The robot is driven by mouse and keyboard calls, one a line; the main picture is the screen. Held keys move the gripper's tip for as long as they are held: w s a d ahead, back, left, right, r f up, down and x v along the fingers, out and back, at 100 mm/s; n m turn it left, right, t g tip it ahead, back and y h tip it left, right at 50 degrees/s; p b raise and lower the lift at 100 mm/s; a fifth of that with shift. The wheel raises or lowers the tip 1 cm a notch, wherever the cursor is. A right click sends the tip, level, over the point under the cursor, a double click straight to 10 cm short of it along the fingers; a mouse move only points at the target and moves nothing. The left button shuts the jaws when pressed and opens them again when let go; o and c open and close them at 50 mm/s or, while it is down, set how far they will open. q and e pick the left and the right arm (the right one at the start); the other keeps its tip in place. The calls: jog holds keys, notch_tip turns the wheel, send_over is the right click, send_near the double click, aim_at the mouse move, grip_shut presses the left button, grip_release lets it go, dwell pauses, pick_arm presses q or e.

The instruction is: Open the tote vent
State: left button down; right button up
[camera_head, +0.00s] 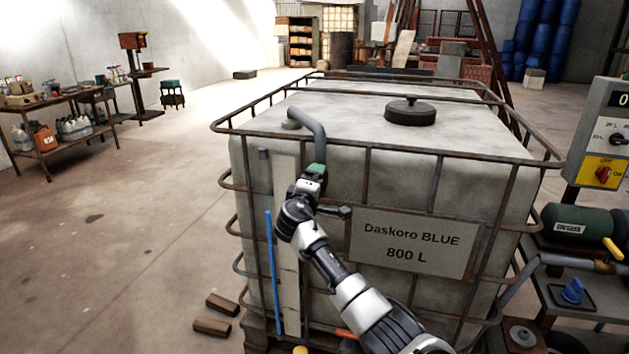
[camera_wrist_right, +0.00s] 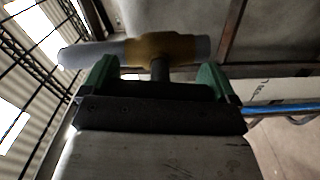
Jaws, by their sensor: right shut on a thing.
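The tote (camera_head: 450,180) is a large pale tank in a rusty cage, with a plate reading "Daskoro BLUE 800 L". A bent grey vent pipe (camera_head: 310,122) rises at its near left top edge. My right gripper (camera_head: 316,170) is at the lower end of this pipe. In the right wrist view, a grey pipe has a yellow-brown valve body (camera_wrist_right: 165,48) with a short dark stem (camera_wrist_right: 160,70). The green fingertips of my right gripper (camera_wrist_right: 158,82) stand wide apart, shut on a dark handle (camera_wrist_right: 155,90) at the stem. The handle is hidden in the head view. My left gripper is out of view.
A black round lid (camera_head: 411,112) sits on the tote's top. A control box (camera_head: 605,130) and a green motor (camera_head: 578,222) stand at the right. Two wooden blocks (camera_head: 218,315) lie on the floor, left of the tote.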

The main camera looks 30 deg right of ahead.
jog(key=shift+f+n+p, duration=0.1)
jog(key=shift+n+p, duration=0.35)
jog(key=shift+n, duration=0.45)
jog(key=o, duration=0.6)
jog(key=shift+o, duration=0.2)
jog(key=shift+a, duration=0.1)
jog(key=b+v, duration=0.1)
jog(key=v, duration=0.9)
jog(key=shift+s+a+b, duration=0.2)
jog(key=shift+a+b, duration=0.05)
jog(key=shift+b, duration=0.1)
